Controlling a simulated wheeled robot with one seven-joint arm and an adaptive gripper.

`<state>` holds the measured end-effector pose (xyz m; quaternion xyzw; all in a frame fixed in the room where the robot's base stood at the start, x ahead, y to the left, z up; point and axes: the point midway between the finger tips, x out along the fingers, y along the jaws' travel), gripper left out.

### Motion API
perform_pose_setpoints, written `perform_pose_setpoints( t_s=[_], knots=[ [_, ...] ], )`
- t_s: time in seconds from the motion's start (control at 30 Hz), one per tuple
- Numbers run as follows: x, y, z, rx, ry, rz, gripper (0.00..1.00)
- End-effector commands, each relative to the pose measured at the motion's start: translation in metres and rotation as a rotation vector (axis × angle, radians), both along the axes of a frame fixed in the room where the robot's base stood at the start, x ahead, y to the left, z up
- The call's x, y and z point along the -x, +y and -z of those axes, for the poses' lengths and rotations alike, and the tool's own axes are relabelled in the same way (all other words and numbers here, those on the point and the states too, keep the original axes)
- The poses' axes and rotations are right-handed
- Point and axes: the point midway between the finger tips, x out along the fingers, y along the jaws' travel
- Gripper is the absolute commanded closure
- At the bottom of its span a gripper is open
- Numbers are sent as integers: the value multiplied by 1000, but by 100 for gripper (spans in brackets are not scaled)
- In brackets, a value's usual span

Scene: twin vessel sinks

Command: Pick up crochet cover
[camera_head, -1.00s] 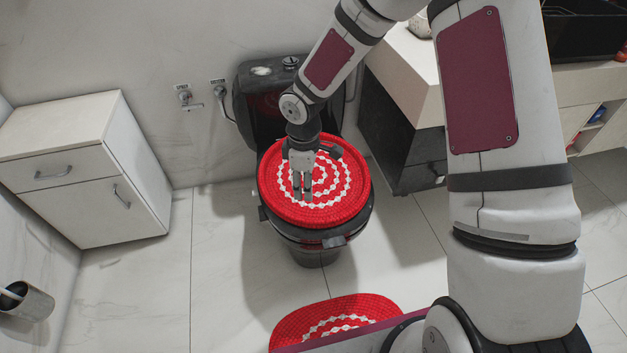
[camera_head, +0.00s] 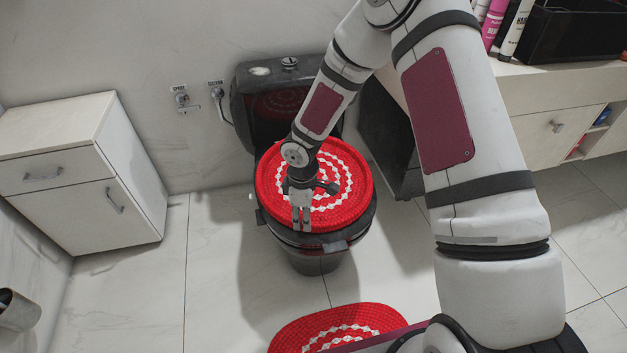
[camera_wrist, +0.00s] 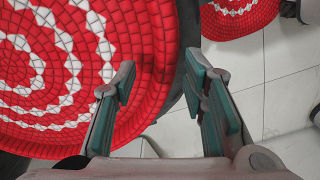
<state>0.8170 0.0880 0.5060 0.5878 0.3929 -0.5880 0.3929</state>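The round red crochet cover (camera_head: 345,165) with white rings lies flat on the closed lid of the black toilet. In the wrist view the cover (camera_wrist: 75,50) fills the left side. My gripper (camera_head: 301,218) points down at the cover's front edge. In the wrist view my gripper (camera_wrist: 160,72) has its teal-padded fingers apart with nothing held. The left finger overlaps the cover, and the right finger lies past its rim. I cannot tell whether the fingers touch it.
A matching red and white mat (camera_head: 330,325) lies on the tiled floor in front of the toilet (camera_head: 318,262). A white cabinet (camera_head: 80,170) stands at the left. A counter (camera_head: 560,85) is at the right. Floor left of the toilet is clear.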

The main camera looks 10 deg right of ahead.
Motion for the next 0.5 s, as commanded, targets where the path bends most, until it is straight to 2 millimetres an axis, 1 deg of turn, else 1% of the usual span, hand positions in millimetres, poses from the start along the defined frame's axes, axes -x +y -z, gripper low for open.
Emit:
perform_pose_setpoints(
  t_s=[0.03,0.1,0.33,0.37,0.4,0.47,0.5],
  knots=[
    [0,0,11,1,1,-1,61],
    [0,0,18,0,1,-1,61],
    [0,0,19,-1,-1,0,61],
    [0,0,19,-1,-1,0,63],
    [0,0,19,-1,-1,0,72],
    [0,0,19,-1,0,0,86],
    [0,0,19,0,0,0,95]
  ],
)
